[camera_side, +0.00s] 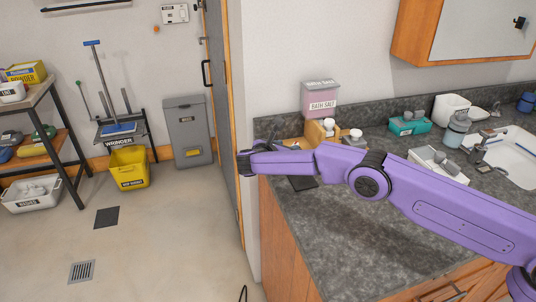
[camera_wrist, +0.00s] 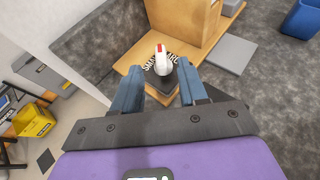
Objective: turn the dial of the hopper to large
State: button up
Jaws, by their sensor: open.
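The hopper (camera_side: 320,102) is a pink container labelled BATH SALT on a wooden stand at the counter's left end. In the wrist view its wooden body (camera_wrist: 178,22) rises behind the dial (camera_wrist: 162,65). The dial is a white knob with a red mark on a dark plate. The red mark points up in the picture, between partly hidden lettering at left and right. My gripper (camera_wrist: 159,80) is open, its two blue fingers on either side of the dial in the picture. I cannot tell how far they are from it. In the side view my arm partly hides the stand.
A grey slab (camera_wrist: 230,53) lies right of the hopper base, and a blue container (camera_wrist: 302,18) stands farther right. On the counter are a teal box (camera_side: 407,126), a soap dispenser (camera_side: 455,130) and a sink (camera_side: 515,155). The counter's front (camera_side: 340,235) is clear.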

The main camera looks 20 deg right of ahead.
jog(key=v, duration=1)
jog(key=shift+s+a+r, duration=0.15)
jog(key=shift+s+a, duration=0.1)
jog(key=shift+a, duration=0.05)
